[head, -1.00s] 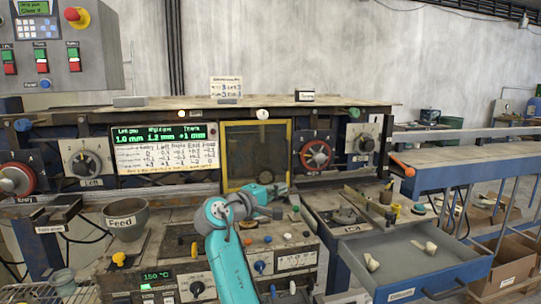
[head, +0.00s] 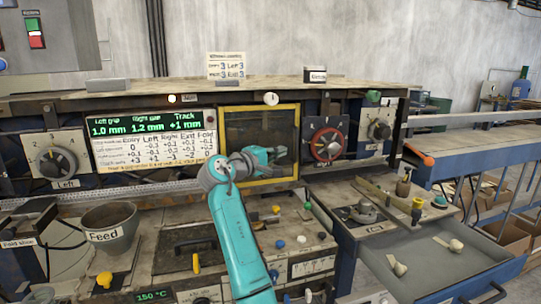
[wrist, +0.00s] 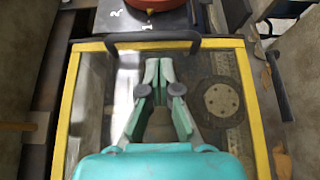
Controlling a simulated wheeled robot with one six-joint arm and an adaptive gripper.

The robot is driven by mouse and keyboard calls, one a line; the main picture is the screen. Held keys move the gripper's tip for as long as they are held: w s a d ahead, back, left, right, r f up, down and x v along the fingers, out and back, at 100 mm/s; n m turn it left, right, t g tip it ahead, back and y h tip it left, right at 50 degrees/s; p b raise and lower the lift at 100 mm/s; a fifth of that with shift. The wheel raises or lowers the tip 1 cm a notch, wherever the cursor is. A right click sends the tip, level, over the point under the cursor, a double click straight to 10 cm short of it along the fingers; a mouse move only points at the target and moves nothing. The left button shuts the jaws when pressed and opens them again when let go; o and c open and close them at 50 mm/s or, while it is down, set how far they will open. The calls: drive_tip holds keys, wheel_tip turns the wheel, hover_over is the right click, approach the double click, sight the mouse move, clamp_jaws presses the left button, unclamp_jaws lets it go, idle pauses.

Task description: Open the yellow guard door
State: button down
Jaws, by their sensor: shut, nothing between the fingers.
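The guard door (head: 225,130) has a yellow frame around a dark see-through panel and stands closed in the middle of the machine front. The door frame fills much of the wrist view (wrist: 70,110). A dark bar handle (wrist: 150,39) crosses the frame edge at the top of that view. My gripper (wrist: 159,64) is shut and empty over the panel, its fingertips just short of the handle and apart from it. In the head view my gripper (head: 280,153) is in front of the lower right part of the door and hides some of it.
A red round dial (head: 327,144) is just right of the door. The lit readout panel (head: 150,125) is on its left. The grey Feed funnel (head: 108,230) stands lower left. An open blue drawer (head: 440,265) sticks out at the lower right. Knobs and levers crowd the deck below the door.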

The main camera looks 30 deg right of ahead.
drive_tip(key=shift+x, duration=2.1)
